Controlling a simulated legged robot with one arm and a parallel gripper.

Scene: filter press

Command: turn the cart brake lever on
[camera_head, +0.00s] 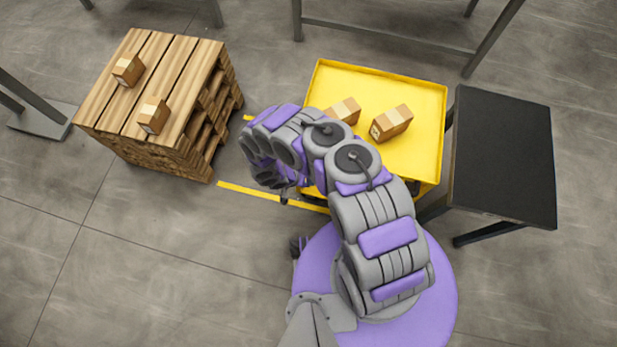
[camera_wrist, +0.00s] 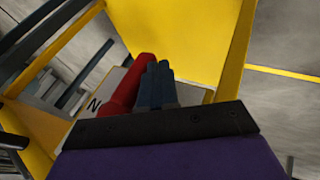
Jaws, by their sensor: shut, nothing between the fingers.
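The yellow cart (camera_head: 345,80) stands in the middle of the head view, partly hidden behind my arm. In the wrist view its yellow panel (camera_wrist: 185,35) fills the top middle. The red brake lever (camera_wrist: 130,85) lies just left of my fingers, slanting up to the right. A pale plate with a dark "N" (camera_wrist: 94,104) shows left of the lever; the rest of its marking is hidden. My gripper (camera_wrist: 158,72) is shut and empty, its fingers right beside the lever. I cannot tell whether they touch it. The lever does not show in the head view.
Two small boxes lie on the cart top, one of them a carton (camera_head: 391,123). A wooden pallet stack (camera_head: 140,75) with two boxes stands left. A black table (camera_head: 505,155) stands close to the cart's right. Yellow floor tape (camera_head: 250,190) runs at the cart's left.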

